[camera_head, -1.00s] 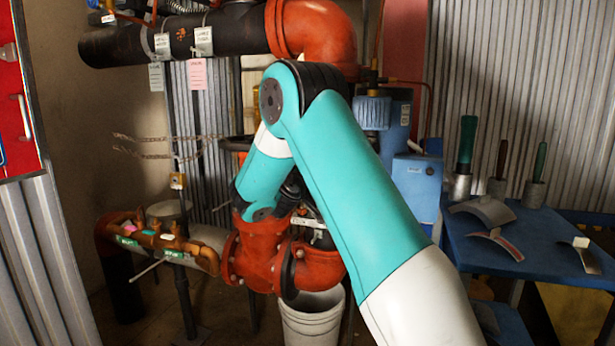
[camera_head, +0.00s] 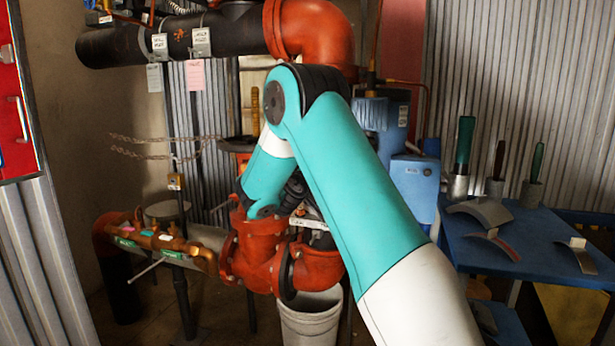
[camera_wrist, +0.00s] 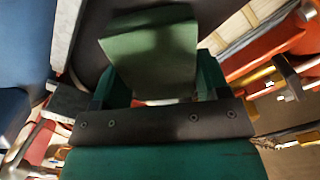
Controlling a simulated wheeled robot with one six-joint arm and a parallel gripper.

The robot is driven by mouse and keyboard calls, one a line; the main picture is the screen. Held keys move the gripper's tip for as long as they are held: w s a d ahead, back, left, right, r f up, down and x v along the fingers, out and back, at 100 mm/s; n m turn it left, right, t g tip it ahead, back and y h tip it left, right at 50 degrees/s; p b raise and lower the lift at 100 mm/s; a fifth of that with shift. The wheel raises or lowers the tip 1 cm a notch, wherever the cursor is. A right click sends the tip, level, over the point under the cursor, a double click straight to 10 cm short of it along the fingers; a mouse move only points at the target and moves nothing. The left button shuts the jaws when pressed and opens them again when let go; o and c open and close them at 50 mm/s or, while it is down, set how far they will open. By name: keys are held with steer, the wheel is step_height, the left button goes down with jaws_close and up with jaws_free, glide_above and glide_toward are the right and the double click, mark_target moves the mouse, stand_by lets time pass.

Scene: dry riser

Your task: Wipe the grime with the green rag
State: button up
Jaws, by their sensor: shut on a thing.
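The green rag (camera_wrist: 152,50) is in the upper middle of the wrist view, a flat, folded-looking green piece. My gripper (camera_wrist: 155,88) is shut on it, with a dark green finger on each side. The rag lies in front of a dark, smooth surface (camera_wrist: 88,38); I cannot tell whether it touches it. I cannot make out the grime in either view. In the head view my arm and the red valve body hide the gripper and the rag.
A red flanged valve body (camera_head: 262,255) stands by my forearm, above a white bucket (camera_head: 310,322). A thick black pipe (camera_head: 115,45) with tags runs above. A brass manifold (camera_head: 165,240) is at left. A blue table (camera_head: 465,245) with tools stands at right.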

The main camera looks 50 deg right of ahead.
steer(key=shift+s+d+b, duration=0.25)
steer(key=shift+s+d, duration=0.1)
steer(key=shift+s, duration=0.45)
steer(key=shift+s+d+b, duration=0.25)
steer(key=shift+s+d, duration=0.05)
steer(key=shift+s, duration=0.45)
steer(key=shift+w+a+r, duration=0.1)
steer(key=shift+w+a, duration=0.2)
steer(key=shift+w, duration=0.65)
steer(key=shift+w+a, duration=0.25)
steer(key=shift+w, duration=0.7)
steer(key=shift+c, duration=0.7)
steer(key=shift+w+a, duration=0.1)
steer(key=shift+s+d+b, duration=0.2)
steer(key=shift+s+d, duration=0.05)
steer(key=shift+s, duration=0.4)
steer(key=shift+s+d+b, duration=0.2)
steer(key=shift+s+b, duration=0.05)
steer(key=shift+s, duration=0.4)
steer(key=shift+s+d+b, duration=0.2)
steer(key=shift+s+d, duration=0.05)
steer(key=shift+s, duration=0.4)
steer(key=shift+d, duration=0.1)
steer(key=shift+w+a, duration=0.2)
steer(key=shift+w, duration=0.45)
steer(key=shift+w+a, duration=0.25)
steer(key=shift+w, duration=0.45)
steer(key=shift+w+a, duration=0.2)
steer(key=shift+w, duration=0.45)
steer(key=shift+c, duration=0.3)
